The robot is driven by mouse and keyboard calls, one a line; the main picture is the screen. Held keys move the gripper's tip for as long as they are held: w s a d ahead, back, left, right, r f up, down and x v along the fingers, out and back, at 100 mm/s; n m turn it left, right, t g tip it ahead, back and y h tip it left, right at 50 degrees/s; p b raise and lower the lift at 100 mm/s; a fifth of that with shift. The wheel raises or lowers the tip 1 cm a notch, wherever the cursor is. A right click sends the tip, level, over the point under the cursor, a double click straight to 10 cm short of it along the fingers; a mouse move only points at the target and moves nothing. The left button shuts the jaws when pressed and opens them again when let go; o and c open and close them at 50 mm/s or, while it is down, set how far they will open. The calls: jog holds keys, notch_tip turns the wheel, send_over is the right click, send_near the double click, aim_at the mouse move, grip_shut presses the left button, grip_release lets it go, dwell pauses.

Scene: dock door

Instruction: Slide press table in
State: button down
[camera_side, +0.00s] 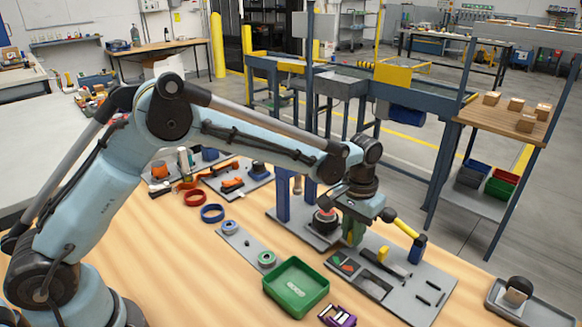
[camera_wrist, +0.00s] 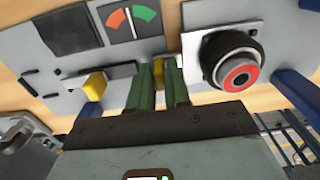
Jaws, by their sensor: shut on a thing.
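The press table is a pale plate (camera_wrist: 194,49) in the wrist view. A black round part with a red ring (camera_wrist: 237,76) sits on it; this part also shows in the side view (camera_side: 325,219), beside the blue press posts (camera_side: 283,199). My gripper (camera_wrist: 157,78) has green fingers on both sides of a small yellow grip (camera_wrist: 158,73) at the plate's edge and is shut on it. In the side view my gripper (camera_side: 353,233) is low at the press, and its fingers hide the yellow grip. How far the plate sits under the press is unclear.
A yellow-handled lever (camera_side: 406,228) on a blue post stands close to the right of my gripper. A grey panel with a red-green gauge (camera_side: 343,264) lies in front. A green tray (camera_side: 297,287) and a purple part (camera_side: 338,317) are nearer the camera.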

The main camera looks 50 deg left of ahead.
aim_at(336, 221)
jog(key=a, duration=0.4)
jog(key=shift+a, duration=0.4)
jog(key=c, duration=1.2)
grip_release()
jog(key=shift+o, duration=0.2)
jog(key=shift+r, duration=0.1)
notch_tip(336, 221, up, 12)
jog(key=shift+o, duration=0.3)
